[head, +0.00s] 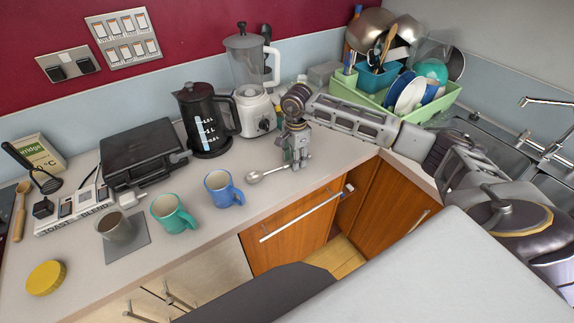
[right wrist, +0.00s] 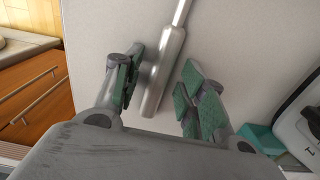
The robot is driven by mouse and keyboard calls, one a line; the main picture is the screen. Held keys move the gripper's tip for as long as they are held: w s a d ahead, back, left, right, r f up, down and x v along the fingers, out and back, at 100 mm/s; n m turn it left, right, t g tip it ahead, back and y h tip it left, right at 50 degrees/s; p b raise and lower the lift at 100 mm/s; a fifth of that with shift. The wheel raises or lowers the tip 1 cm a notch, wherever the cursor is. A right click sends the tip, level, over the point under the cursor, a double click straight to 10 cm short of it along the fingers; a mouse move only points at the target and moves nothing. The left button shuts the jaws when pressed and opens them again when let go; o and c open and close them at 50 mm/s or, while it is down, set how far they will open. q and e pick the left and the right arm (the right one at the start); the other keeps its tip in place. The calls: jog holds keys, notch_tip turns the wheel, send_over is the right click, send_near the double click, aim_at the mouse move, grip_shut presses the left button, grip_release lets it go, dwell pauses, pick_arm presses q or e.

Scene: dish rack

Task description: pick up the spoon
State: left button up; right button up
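The metal spoon (head: 256,176) lies on the grey worktop, to the right of the blue mug, its bowl pointing left. My right gripper (head: 297,163) is over the handle end of the spoon. In the right wrist view, the spoon's handle (right wrist: 166,68) runs between the two green-padded fingers of the right gripper (right wrist: 160,85). The fingers are apart, with a gap on each side of the handle. The bowl is out of that view. My left gripper does not show.
A blue mug (head: 222,190), a teal mug (head: 172,213) and a grey mug (head: 116,229) stand to the left. A black kettle (head: 207,125) and a blender (head: 250,85) stand behind. A green dish rack (head: 365,97) is at the back right. The worktop's front edge is close.

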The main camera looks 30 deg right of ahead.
grip_shut()
jog(key=shift+r, duration=0.75)
notch_tip(320, 180, up, 7)
jog(key=shift+f+b, duration=0.1)
jog(key=shift+b, duration=0.45)
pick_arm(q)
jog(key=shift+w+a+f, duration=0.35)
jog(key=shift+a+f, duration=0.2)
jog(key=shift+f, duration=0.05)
pick_arm(e)
jog(key=shift+r, duration=0.85)
